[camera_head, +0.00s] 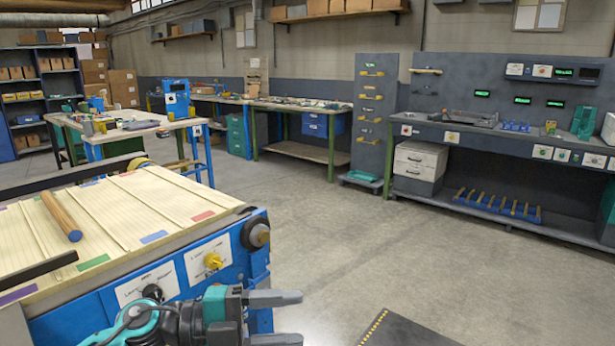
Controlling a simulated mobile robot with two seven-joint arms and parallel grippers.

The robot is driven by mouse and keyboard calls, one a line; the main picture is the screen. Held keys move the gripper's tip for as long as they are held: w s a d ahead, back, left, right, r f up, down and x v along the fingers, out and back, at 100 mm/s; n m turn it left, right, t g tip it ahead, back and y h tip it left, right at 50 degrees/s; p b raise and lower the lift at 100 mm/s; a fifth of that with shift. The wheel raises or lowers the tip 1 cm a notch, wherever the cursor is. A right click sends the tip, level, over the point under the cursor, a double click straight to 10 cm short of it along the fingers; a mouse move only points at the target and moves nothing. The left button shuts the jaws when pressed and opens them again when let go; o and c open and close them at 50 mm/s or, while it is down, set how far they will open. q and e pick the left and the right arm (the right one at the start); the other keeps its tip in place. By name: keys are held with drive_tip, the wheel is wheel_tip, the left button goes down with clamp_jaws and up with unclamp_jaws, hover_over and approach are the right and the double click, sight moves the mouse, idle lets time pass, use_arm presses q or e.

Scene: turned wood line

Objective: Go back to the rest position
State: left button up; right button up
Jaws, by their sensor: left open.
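My left gripper (276,318) shows at the bottom of the head view, in front of the blue front panel of the near bench. Its two grey fingers point right and stand apart, with nothing between them. My teal and dark wrist comes in from the bottom left. A wooden dowel (61,216) with a blue end lies on the slatted cream top of the near bench (150,217), apart from my gripper. My right gripper is not in the view.
The near bench's front carries a yellow knob (213,261) and a black round knob (257,235) close to my left gripper. A dark mat (405,331) lies on the floor at the bottom right. The middle floor is clear. A long grey workbench (500,135) stands at right.

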use_arm(q)
drive_tip(key=s+a+f+n+t+y, duration=0.1)
drive_tip(key=a+f+n+t+y, duration=0.5)
drive_tip(key=n, duration=0.5)
drive_tip(key=s+a+f+n+t+y, duration=0.1)
drive_tip(key=a+f+n+t+y, duration=0.3)
drive_tip(key=f+n+t, duration=0.55)
drive_tip(key=s+a+f+n+g+y, duration=0.4)
drive_tip(key=s+f+n+g, duration=0.3)
drive_tip(key=s+f, duration=0.4)
drive_tip(key=shift+s+f+y, duration=0.35)
drive_tip(key=shift+s+y, duration=0.1)
drive_tip(key=shift+y, duration=0.25)
drive_tip(key=shift+g, duration=0.25)
